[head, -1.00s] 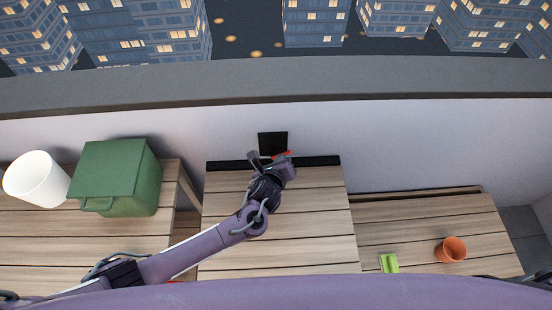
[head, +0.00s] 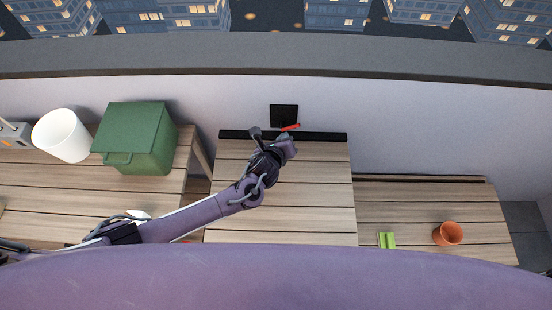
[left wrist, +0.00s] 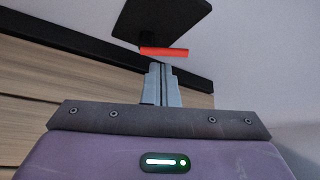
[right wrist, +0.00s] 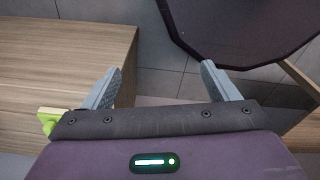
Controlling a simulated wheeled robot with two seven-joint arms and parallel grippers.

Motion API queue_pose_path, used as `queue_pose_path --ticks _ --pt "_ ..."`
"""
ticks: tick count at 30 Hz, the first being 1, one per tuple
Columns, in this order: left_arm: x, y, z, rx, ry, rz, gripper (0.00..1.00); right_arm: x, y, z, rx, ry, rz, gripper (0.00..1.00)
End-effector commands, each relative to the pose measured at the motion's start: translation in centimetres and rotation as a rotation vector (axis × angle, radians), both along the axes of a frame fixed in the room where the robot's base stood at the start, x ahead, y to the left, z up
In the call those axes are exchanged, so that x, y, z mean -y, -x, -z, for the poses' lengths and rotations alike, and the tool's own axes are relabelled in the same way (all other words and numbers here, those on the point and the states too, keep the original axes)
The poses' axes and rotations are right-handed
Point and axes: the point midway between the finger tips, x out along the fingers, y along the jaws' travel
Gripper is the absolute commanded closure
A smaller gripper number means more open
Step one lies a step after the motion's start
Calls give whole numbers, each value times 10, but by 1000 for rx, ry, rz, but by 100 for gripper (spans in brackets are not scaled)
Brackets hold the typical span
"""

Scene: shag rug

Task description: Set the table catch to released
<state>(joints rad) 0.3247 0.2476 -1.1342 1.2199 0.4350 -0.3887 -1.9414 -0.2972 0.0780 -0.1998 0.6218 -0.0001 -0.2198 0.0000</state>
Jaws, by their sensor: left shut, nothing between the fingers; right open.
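The table catch is a black plate (head: 284,115) on the wall behind the middle table, with a red lever (head: 290,127) at its lower edge. In the left wrist view the red lever (left wrist: 164,51) lies about level, just beyond my left fingertips, below the black plate (left wrist: 165,20). My left gripper (head: 287,142) is shut and empty at the catch; whether it touches the lever I cannot tell. My right gripper (right wrist: 158,75) is open and empty, low beside a wooden surface, and is not seen in the head view.
The middle wooden table (head: 280,200) is clear, with a black rail (head: 325,137) along its back. At left stand a green box (head: 140,140) and a white bucket (head: 62,136). At right are an orange pot (head: 448,233) and a green object (head: 387,240).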

Motion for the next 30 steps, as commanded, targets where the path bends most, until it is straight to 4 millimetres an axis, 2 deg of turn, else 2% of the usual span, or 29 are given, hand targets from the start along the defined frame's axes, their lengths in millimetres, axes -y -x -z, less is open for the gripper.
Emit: queue_pose_path --ticks 4,8,15,17,20,24,30 --pt "-6 13 -6 0 -2 0 100 2 18 2 -25 3 0 19" --pt "-11 26 -13 -1 -1 0 100 2 22 4 -30 4 -1 19" --pt "-21 59 -31 -2 -1 1 100 0 -12 5 17 -1 -1 19" --pt "-24 66 -36 -2 -1 1 100 0 -16 6 22 -1 -1 19" --pt "-27 75 -41 -1 -2 -1 100 0 -13 8 17 0 -1 19" --pt "-29 82 -46 0 -1 0 100 1 3 10 -3 1 -1 19" --pt "-30 83 -47 -1 -2 -1 100 2 12 10 -16 3 -1 19"
